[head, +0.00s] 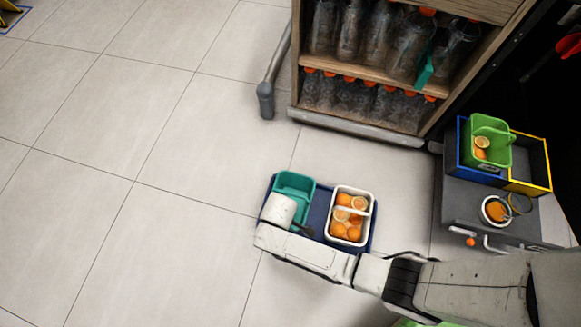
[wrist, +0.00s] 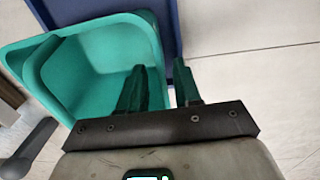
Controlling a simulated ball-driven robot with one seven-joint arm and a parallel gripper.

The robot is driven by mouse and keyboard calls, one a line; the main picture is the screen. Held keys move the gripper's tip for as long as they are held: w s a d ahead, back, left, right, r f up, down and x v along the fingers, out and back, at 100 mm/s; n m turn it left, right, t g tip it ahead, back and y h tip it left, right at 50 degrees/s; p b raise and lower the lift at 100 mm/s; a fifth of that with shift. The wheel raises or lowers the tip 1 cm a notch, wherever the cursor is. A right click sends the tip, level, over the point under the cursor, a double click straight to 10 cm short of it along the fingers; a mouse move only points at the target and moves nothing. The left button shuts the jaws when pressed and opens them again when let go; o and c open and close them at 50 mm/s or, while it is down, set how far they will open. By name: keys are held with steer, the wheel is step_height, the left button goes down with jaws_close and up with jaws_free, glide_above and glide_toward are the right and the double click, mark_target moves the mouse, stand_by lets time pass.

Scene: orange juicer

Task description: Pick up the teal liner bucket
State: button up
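The teal liner bucket (head: 295,183) stands on a dark blue tray (head: 325,205), at its left end in the head view. It looks empty. In the wrist view the bucket (wrist: 95,65) fills the upper left, with its open top facing the camera. My gripper (wrist: 160,68) is open, with two dark green fingers apart. The left finger shows over the bucket's inside and the right finger beyond its right side, so the bucket's wall lies between them in the picture. I cannot tell whether either finger touches it. In the head view my wrist hides the bucket's lower part and the fingers.
A white basket (head: 367,190) of oranges stands right beside the bucket on the tray. A grey cart (head: 460,205) at the right holds a green bucket (head: 487,127) with orange pieces. A wooden bottle shelf (head: 365,68) stands behind.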

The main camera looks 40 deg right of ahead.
step_height(320, 180, down, 2)
steer(key=shift+f+b, duration=0.1)
steer(key=shift+b, duration=0.3)
steer(key=shift+c, duration=0.2)
steer(key=shift+d, duration=0.1)
jaws_close()
